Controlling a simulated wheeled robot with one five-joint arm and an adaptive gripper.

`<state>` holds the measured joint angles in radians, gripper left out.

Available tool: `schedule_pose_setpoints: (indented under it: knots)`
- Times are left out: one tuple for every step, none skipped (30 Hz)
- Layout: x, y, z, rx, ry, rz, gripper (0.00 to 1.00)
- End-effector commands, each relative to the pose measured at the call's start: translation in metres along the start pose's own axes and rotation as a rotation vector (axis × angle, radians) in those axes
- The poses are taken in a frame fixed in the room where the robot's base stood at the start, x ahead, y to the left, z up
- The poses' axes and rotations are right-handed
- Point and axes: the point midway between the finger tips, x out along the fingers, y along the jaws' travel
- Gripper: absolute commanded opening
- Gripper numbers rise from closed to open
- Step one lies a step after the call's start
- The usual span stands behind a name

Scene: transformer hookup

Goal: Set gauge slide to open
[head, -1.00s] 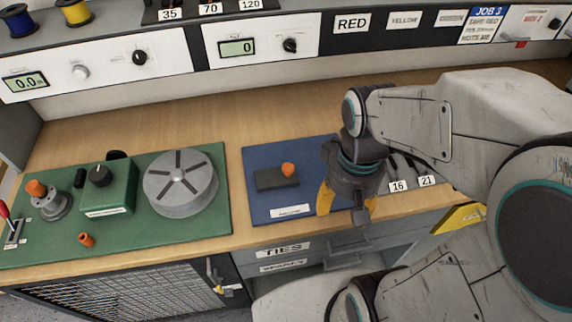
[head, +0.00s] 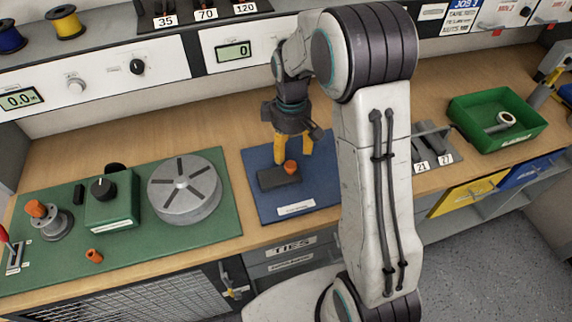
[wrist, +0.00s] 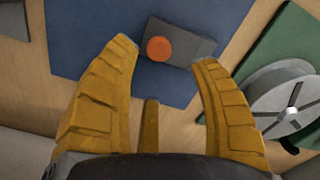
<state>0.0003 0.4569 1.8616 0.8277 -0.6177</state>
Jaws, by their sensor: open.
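A dark grey block (head: 278,181) with a round orange knob (head: 290,167) lies on the blue mat (head: 268,205). It looks like the gauge slide, but the white label (head: 296,208) in front of it is too small to read. My gripper (head: 293,155) is open, pointing down just behind and above the knob. In the wrist view the block (wrist: 185,47) and knob (wrist: 160,48) show between and just beyond the two yellow fingertips (wrist: 165,56). Neither finger visibly touches the knob.
Left of the blue mat is a green mat (head: 215,238) with a grey slotted disc (head: 184,185), a green box (head: 111,208) and an orange-topped post (head: 45,215). A green tray (head: 497,125) stands at the right. My arm hides the mat's right part.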

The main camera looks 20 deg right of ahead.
Motion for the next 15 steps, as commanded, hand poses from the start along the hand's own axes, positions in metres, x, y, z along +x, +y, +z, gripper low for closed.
schedule_pose_setpoints:
  knots:
    - [0.000,0.000,0.000,-0.041,0.002,0.001,0.57]
    - [0.000,0.000,0.000,-0.066,0.003,0.002,0.57]
    - [0.000,0.001,-0.001,-0.095,0.004,0.003,0.57]
    - [0.000,0.001,-0.001,-0.112,0.004,0.003,0.57]
    - [0.001,0.001,-0.001,-0.128,0.004,0.004,0.57]
    - [0.001,0.001,-0.001,-0.143,0.004,0.004,0.57]
    - [0.002,0.001,-0.001,-0.153,0.004,0.003,0.57]
    - [0.004,0.000,-0.001,-0.159,0.003,0.003,0.57]
    - [0.006,0.000,0.000,-0.165,0.002,0.002,0.57]
    - [0.009,0.000,0.000,-0.169,0.001,0.001,0.57]
    - [0.012,0.000,0.000,-0.170,0.001,0.001,0.57]
    - [0.016,0.000,0.000,-0.171,0.001,0.001,0.57]
    - [0.020,0.000,0.000,-0.171,0.001,0.000,0.57]
    - [0.024,0.000,0.000,-0.171,0.001,0.001,0.57]
    - [0.029,0.000,0.001,-0.170,-0.001,0.000,0.57]
